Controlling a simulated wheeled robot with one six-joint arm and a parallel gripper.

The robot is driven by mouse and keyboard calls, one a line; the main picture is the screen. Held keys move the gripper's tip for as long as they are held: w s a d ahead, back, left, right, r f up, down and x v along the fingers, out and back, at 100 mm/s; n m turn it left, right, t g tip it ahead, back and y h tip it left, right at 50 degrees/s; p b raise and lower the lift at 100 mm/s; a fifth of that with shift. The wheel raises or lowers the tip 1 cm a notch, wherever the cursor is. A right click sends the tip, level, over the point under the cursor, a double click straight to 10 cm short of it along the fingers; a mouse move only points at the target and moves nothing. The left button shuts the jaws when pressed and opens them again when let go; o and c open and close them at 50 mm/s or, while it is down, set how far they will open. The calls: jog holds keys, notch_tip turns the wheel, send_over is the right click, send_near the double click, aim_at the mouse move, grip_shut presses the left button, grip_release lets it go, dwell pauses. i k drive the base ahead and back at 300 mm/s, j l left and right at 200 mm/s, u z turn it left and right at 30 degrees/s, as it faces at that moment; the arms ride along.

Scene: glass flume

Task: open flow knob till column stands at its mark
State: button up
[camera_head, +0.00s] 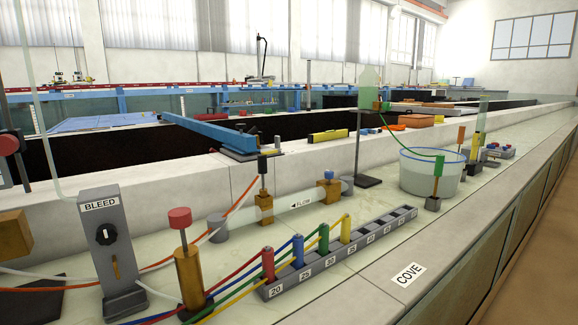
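No part of my gripper shows in this view. A brass valve with a red knob (180,218) stands in the near left. I cannot tell for sure which knob is the flow knob. A thin clear tube (39,110) rises at the far left and bends near its foot. I cannot make out a liquid level or mark on it. A clear upright tube (484,114) stands at the right.
A grey post labelled "BLEED" (113,256) with a black knob stands left of the red-knobbed valve. A numbered grey rack (335,266) holds red, blue, green and yellow plugs with hoses. A clear water tub (431,178) stands behind.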

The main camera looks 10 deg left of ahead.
aim_at(329, 175)
jog(key=i+u, duration=0.1)
jog(key=u, duration=1.15)
jog(key=i+l, duration=0.1)
jog(key=l, duration=0.35)
jog(key=i+l, duration=0.1)
jog(key=l, duration=0.35)
jog(key=i+l, duration=0.1)
jog(key=l, duration=0.35)
jog(key=i+l, duration=0.1)
jog(key=l, duration=0.4)
jog(key=i+l, duration=0.1)
jog(key=l, duration=0.35)
jog(key=i+l, duration=0.1)
jog(key=l, duration=0.35)
jog(key=i+l, duration=0.1)
jog(key=l, duration=0.8)
jog(key=i+z, duration=0.05)
